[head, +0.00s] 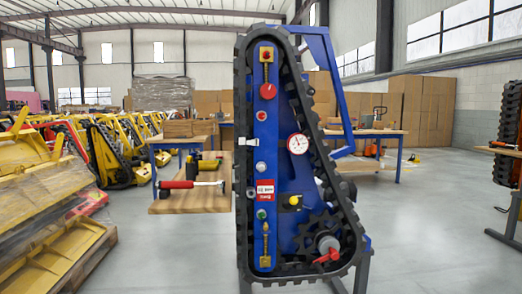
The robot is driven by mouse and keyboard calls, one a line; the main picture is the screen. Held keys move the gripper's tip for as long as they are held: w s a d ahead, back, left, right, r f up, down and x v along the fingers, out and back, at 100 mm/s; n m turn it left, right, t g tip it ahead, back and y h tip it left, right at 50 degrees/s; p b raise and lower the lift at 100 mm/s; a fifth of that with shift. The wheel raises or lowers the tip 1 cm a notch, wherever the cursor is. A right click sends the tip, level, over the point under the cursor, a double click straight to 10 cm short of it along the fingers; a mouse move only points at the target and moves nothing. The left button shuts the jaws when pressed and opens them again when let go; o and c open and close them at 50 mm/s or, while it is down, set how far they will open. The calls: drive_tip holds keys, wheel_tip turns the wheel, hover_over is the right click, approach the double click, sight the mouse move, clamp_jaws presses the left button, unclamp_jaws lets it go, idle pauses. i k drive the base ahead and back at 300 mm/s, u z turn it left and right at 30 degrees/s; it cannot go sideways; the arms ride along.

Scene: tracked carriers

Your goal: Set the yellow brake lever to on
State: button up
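A tracked carrier stands upright before me in the head view, with a black rubber track (335,185) around a blue side plate (281,130). No label naming a brake is readable. My gripper is not in view.
The plate also bears a red knob (267,91), a white gauge (298,144), a green button (262,214) and a red handle (327,257). A wooden bench (190,203) with tools adjoins it at left. Yellow parts on pallets (40,225) fill the far left. Floor (430,240) at right is clear.

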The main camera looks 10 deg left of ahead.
sight(293, 200)
drive_tip(key=z, duration=0.75)
drive_tip(key=i, duration=0.1)
drive_tip(key=u, duration=1.35)
